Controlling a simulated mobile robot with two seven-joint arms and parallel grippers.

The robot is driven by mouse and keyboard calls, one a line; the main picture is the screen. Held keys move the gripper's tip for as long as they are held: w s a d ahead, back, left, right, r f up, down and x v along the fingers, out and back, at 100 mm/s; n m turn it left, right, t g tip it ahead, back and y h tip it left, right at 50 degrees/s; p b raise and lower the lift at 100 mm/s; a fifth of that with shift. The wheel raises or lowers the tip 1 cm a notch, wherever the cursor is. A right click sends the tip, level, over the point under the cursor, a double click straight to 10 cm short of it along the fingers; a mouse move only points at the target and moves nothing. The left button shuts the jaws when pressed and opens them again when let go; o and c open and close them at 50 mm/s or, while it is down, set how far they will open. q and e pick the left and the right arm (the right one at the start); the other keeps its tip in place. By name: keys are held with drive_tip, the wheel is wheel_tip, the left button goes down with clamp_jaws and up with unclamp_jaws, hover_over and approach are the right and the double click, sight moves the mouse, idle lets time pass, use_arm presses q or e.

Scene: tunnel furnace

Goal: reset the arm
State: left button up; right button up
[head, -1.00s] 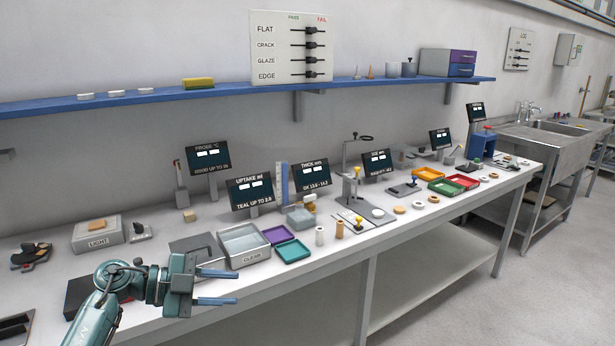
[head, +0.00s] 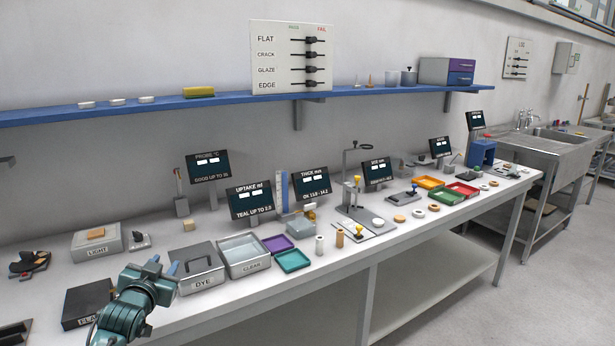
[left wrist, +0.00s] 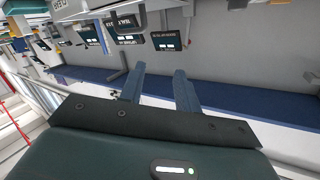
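My left arm comes in at the lower left of the head view. My right gripper is in neither view.
A clear CLEAN basin (head: 243,268), a teal tray (head: 292,261) and several display screens stand along the bench (head: 330,285). A blue shelf (head: 230,102) runs along the wall above. The floor at the right is open.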

use_arm(q)
drive_tip(key=s+d+f+m+g+h, duration=0.1)
drive_tip(key=s+d+f+g+h, duration=0.1)
drive_tip(key=s+d+f, duration=0.55)
drive_tip(key=s+d+f+g+h, duration=0.1)
drive_tip(key=s+d+f, duration=0.3)
drive_tip(key=s+f, duration=0.6)
drive_tip(key=s+d+f+g, duration=0.1)
drive_tip(key=s+d, duration=0.2)
drive_tip(key=s, duration=0.6)
drive_tip(key=s+d+f+n+g+h, duration=0.1)
drive_tip(key=s+d, duration=0.3)
drive_tip(key=s, duration=0.6)
drive_tip(key=shift+s+f+g+h, duration=0.2)
drive_tip(key=shift+f+g+h, duration=0.15)
drive_tip(key=shift+f, duration=0.3)
